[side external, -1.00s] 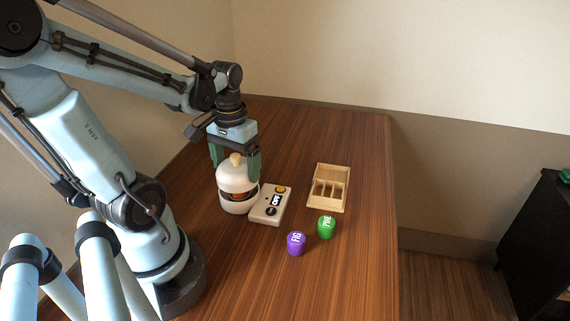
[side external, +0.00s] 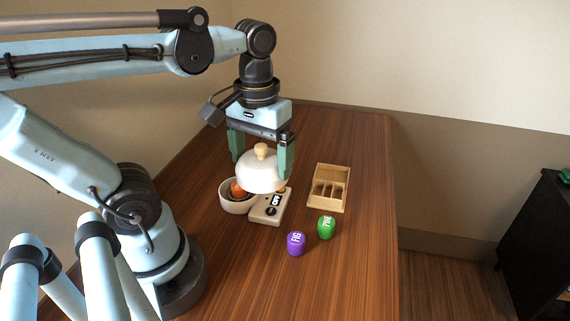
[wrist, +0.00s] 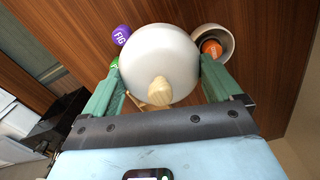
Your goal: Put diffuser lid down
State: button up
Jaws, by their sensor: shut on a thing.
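The diffuser lid (side external: 262,172) is a cream dome with a wooden knob. My gripper (side external: 262,150) is shut on it, with green fingers on both sides of the dome, and holds it in the air. In the wrist view the lid (wrist: 160,60) fills the space between the fingers of my gripper (wrist: 160,88). The diffuser base (side external: 236,206) is a cream bowl standing open on the table, left of and below the lid. An orange piece (side external: 238,189) lies inside it, and shows in the wrist view too (wrist: 211,47). The lid hides part of the base's surroundings.
A cream control box (side external: 268,210) with a dial and display sits beside the base, partly under the lid. A purple FIG capsule (side external: 296,243), a green capsule (side external: 326,227) and a wooden compartment tray (side external: 328,188) stand to the right. The wooden table (side external: 350,275) is clear in front.

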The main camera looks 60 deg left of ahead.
jog(key=w+a+f, duration=0.2)
jog(key=w+a, duration=0.2)
jog(key=w, duration=0.3)
jog(key=w+a+f, duration=0.2)
jog(key=w+a, duration=0.1)
jog(key=w, duration=0.4)
jog(key=a+f, duration=0.2)
jog(key=a, duration=0.2)
jog(key=a+f, duration=0.2)
jog(key=a, duration=0.2)
jog(key=a+f, duration=0.2)
jog(key=a, duration=0.1)
jog(key=shift+w+a+f, duration=0.1)
jog(key=shift+a+f, duration=0.3)
jog(key=shift+f, duration=2)
jog(key=shift+f, duration=0.1)
jog(key=o, duration=0.7)
jog(key=shift+o, duration=0.2)
